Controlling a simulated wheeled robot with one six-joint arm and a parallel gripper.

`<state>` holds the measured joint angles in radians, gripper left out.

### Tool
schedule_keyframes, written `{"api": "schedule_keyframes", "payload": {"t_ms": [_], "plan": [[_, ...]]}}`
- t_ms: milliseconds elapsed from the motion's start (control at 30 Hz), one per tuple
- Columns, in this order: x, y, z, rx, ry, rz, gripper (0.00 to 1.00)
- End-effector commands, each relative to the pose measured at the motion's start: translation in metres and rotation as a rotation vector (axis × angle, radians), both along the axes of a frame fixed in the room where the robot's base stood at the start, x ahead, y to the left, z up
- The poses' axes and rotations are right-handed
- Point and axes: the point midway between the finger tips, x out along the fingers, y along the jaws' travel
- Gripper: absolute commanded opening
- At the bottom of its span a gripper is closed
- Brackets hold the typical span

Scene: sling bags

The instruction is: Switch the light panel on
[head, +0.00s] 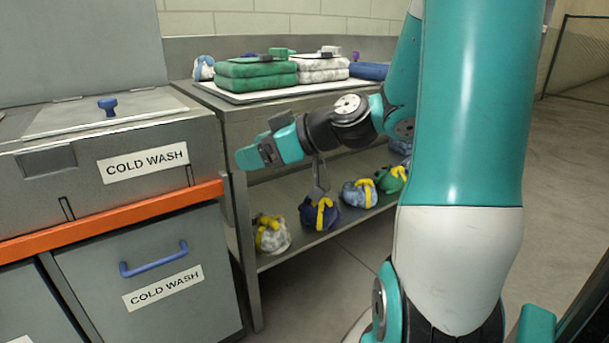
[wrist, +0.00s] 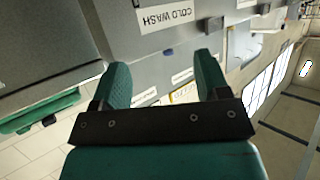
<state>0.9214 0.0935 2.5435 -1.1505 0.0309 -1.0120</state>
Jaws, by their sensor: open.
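I cannot make out a light panel or its switch in either view. My gripper (head: 258,153) is in front of the metal bench in the head view, pointing left towards the cold wash unit. In the wrist view its two green fingers (wrist: 163,75) are apart, with nothing between them. A small lit fixture (wrist: 305,68) shows at the right of the wrist view; I cannot tell what it is.
The cold wash unit (head: 60,165) has a blue-knobbed lid (head: 95,112), an orange rail (head: 110,215) and a blue-handled drawer (head: 160,280). The metal bench (head: 235,110) bears folded green (head: 255,75) and white towels (head: 320,68). Several bundles with yellow straps (head: 320,213) lie on its lower shelf.

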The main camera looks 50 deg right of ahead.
Motion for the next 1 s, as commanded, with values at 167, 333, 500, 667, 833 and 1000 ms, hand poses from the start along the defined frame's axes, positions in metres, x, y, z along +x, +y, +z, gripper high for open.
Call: {"api": "schedule_keyframes", "payload": {"t_ms": [167, 333, 500, 667, 833, 1000], "plan": [[-0.020, -0.123, -0.055, -0.098, -0.259, -0.341, 0.69], [-0.054, -0.190, -0.067, -0.200, -0.381, -0.557, 0.69], [-0.066, -0.212, -0.064, -0.241, -0.417, -0.634, 0.69], [-0.051, -0.216, -0.058, -0.237, -0.417, -0.633, 0.69], [-0.016, -0.222, -0.058, -0.239, -0.416, -0.626, 0.69], [0.023, -0.230, -0.061, -0.243, -0.418, -0.626, 0.69]]}}
